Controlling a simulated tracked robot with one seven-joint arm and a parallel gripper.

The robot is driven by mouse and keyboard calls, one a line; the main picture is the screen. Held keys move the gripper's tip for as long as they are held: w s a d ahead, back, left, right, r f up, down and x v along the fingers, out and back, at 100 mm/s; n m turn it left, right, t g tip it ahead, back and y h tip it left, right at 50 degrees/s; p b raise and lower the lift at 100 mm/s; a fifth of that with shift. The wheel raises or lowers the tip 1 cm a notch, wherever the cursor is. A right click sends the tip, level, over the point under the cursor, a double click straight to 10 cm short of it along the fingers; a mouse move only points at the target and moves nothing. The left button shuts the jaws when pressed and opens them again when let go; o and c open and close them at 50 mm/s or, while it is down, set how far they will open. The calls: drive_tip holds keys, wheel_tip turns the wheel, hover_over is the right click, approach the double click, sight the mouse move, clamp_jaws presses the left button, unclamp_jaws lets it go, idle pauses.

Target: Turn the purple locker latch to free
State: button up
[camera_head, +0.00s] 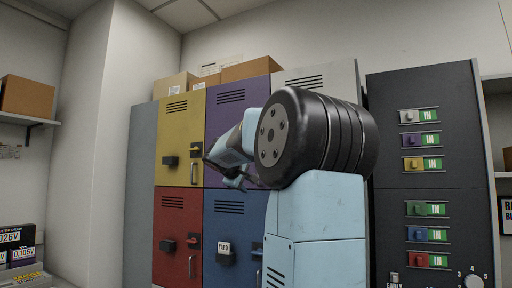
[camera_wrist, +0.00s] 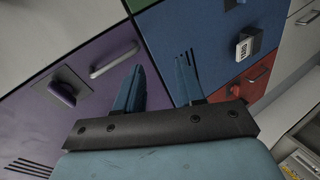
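The purple locker (camera_head: 228,115) is a closed door in the upper row, with my arm covering its lower right part. In the wrist view the purple locker (camera_wrist: 70,130) fills the left side. Its latch (camera_wrist: 62,93), a purple knob on a dark plate, sits left of my fingers, near a pale bar handle (camera_wrist: 114,60). The latch is hidden in the head view. My gripper (camera_wrist: 160,64) is open and empty, fingers apart, to the right of the latch and not touching it. In the head view my gripper (camera_head: 225,175) is in front of the purple door's lower part.
The yellow locker (camera_head: 180,120), red locker (camera_head: 175,215) and blue locker (camera_head: 230,225) adjoin; the blue one bears a YARD tag (camera_head: 224,247). A dark panel (camera_head: 390,150) with several coloured sliders stands right. Boxes (camera_head: 245,69) sit on top of the lockers.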

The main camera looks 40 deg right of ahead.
wheel_tip(320, 180, up, 16)
drive_tip(key=w+a+n+h, duration=0.1)
drive_tip(key=w+h, duration=0.1)
drive_tip(key=h, duration=0.3)
drive_tip(key=shift+t, duration=0.3)
drive_tip(key=shift+s+f+x, duration=0.1)
drive_tip(key=shift+f+x, duration=0.05)
drive_tip(key=shift+x, duration=3.15)
drive_tip(key=shift+s+f+x, duration=0.1)
drive_tip(key=shift+x, duration=3.2)
clamp_jaws()
